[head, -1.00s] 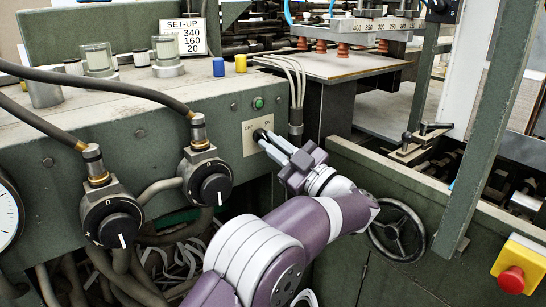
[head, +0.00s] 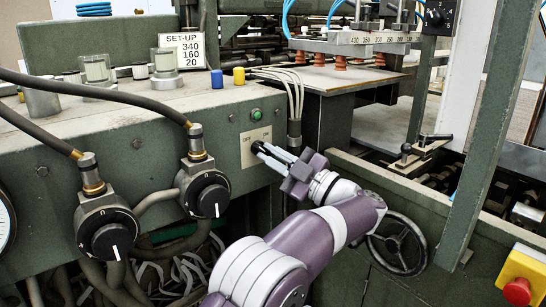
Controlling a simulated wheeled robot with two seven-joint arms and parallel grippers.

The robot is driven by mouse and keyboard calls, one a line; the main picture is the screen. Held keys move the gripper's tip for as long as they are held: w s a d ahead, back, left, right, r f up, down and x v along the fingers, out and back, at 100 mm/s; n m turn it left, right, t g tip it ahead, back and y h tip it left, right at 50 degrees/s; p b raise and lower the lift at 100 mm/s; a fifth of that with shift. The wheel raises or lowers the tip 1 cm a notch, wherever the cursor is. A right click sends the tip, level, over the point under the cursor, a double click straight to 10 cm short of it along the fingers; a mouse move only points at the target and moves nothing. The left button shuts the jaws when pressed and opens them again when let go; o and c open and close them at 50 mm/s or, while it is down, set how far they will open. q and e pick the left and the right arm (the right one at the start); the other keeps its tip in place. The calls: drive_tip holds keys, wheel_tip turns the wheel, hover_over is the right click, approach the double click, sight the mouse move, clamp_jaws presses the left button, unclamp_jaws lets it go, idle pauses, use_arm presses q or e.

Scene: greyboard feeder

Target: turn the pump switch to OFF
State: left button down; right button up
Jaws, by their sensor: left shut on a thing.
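The pump switch plate (head: 246,155) is a pale square marked OFF on its left and ON on its right, on the front of the green machine. The switch's dark knob (head: 257,147) sits on this plate, mostly hidden by my fingertips. My left gripper (head: 263,149) is shut on the knob, reaching it from the lower right. Which way the knob points cannot be told. My right gripper is not in view.
A green button (head: 256,114) sits just above the plate. Two black dials (head: 208,197) with hoses stand to the left. A handwheel (head: 398,243) is at the lower right, and a red stop button (head: 518,291) on a yellow box is at the right corner.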

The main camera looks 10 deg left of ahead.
use_arm(q)
drive_tip(key=c, duration=1.2)
unclamp_jaws()
drive_tip(key=shift+o, duration=0.2)
drive_tip(key=p+v, duration=0.1)
drive_tip(key=v, duration=1.1)
drive_tip(key=shift+d+f, duration=0.2)
drive_tip(key=shift+d, duration=0.1)
drive_tip(key=shift+s, duration=0.1)
